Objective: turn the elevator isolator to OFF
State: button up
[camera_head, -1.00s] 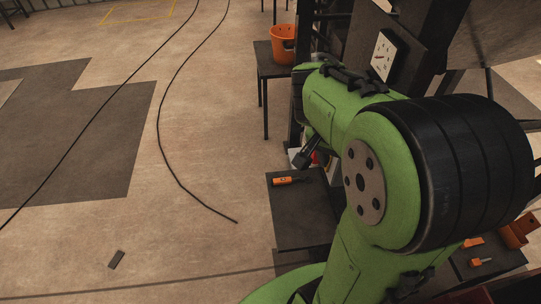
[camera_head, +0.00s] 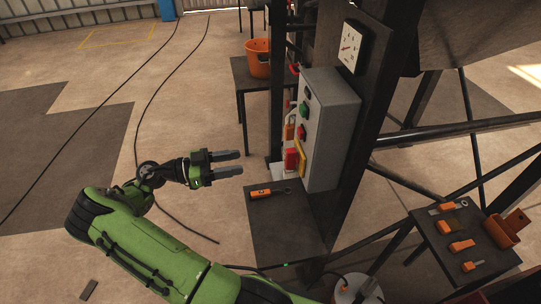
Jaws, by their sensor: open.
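A grey control box (camera_head: 335,115) is fixed to the dark press frame right of centre. Its narrow left face carries a green control (camera_head: 303,108), a red control (camera_head: 302,131) and a yellow bar-like part (camera_head: 301,155). A red block (camera_head: 291,160) shows beside the yellow part. No label is readable, so I cannot tell which control is the elevator isolator or how it is set. My gripper (camera_head: 240,164) is left of the box, apart from it. Its two grey fingers are open, empty and point right toward the controls.
A dark shelf (camera_head: 287,222) with an orange-handled tool (camera_head: 262,193) lies below the box. An orange bucket (camera_head: 258,58) stands on a table behind. A white-faced gauge (camera_head: 351,46) is above. A tool table (camera_head: 434,262) stands at lower right. Open floor lies left.

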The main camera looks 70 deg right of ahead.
aim_at(286, 155)
jog(key=x, duration=1.4)
jog(key=shift+s+d, duration=0.1)
jog(key=shift+s, duration=0.2)
jog(key=c, duration=0.9)
